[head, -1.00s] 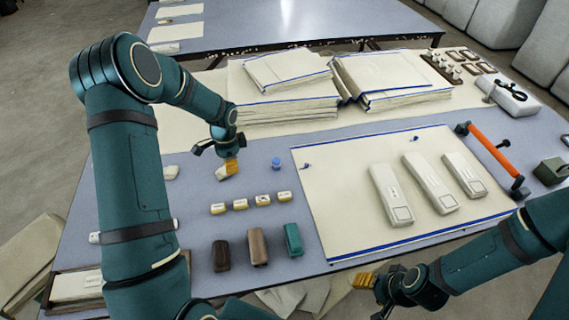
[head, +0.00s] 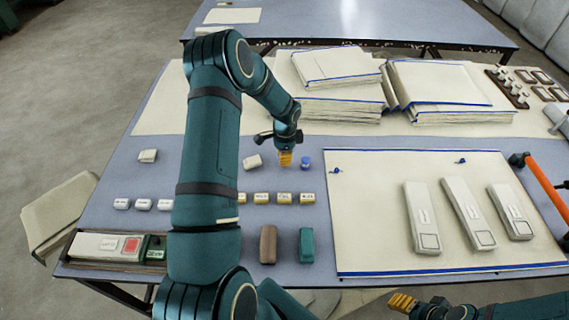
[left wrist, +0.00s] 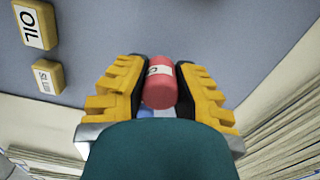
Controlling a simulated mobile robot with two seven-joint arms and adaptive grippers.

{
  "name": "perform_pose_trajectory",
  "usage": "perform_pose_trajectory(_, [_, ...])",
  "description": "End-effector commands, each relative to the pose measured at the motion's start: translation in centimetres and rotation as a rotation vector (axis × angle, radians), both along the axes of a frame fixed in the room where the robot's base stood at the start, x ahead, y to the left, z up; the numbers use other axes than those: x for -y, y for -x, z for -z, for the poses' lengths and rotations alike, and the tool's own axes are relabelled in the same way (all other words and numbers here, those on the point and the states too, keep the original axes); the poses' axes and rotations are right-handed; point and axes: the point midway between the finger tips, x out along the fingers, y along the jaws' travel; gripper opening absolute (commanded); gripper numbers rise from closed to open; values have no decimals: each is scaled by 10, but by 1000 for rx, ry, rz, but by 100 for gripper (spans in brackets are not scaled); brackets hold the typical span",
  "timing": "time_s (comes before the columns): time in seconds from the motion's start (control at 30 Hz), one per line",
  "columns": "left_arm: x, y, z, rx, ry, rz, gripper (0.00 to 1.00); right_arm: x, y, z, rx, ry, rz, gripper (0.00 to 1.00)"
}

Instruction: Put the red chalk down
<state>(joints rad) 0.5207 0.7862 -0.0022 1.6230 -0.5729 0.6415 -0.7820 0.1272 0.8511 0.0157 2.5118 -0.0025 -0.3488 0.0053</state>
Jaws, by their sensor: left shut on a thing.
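The red chalk (left wrist: 160,88) is a short red cylinder with a white label. In the left wrist view it sits between the yellow fingers of my left gripper (left wrist: 158,87), which is shut on it. In the head view my left gripper (head: 285,159) hangs low over the blue-grey table, just left of a small blue piece (head: 305,163); the chalk cannot be made out there. My right gripper (head: 402,302) is at the bottom edge, in front of the table; its yellow fingertips show, but not whether they are apart.
A white block (head: 252,162) lies left of my left gripper. A row of labelled yellow-sided blocks (head: 284,198) and brown (head: 268,245) and teal (head: 306,246) blocks lie nearer. A cream mat (head: 375,215) with long white blocks is right; cloth stacks (head: 335,75) stand behind.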

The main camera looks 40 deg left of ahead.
Motion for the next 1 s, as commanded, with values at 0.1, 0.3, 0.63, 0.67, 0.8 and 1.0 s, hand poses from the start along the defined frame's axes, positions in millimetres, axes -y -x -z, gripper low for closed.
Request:
perform_pose_trajectory(0.1, [0, 0, 14, -1, 1, -1, 0, 0, -1, 3, 1, 0, 0, 54])
perform_pose_trajectory(0.3, [0, 0, 36, -1, -1, 0, 0, 0, -1, 7, 4, 0, 1, 54])
perform_pose_trajectory(0.63, [0, 0, 38, 1, -1, 0, 0, 0, -2, 9, 4, 0, 1, 54])
perform_pose_trajectory(0.67, [0, 0, 39, 1, -1, 0, 0, 0, -2, 10, 5, 1, 2, 54])
perform_pose_trajectory(0.8, [0, 0, 38, 0, 0, 0, 48, 0, -2, 9, 5, 1, 2, 54])
perform_pose_trajectory(1.0, [0, 0, 37, 0, 0, 0, 48, 0, -2, 8, 5, 1, 2, 54])
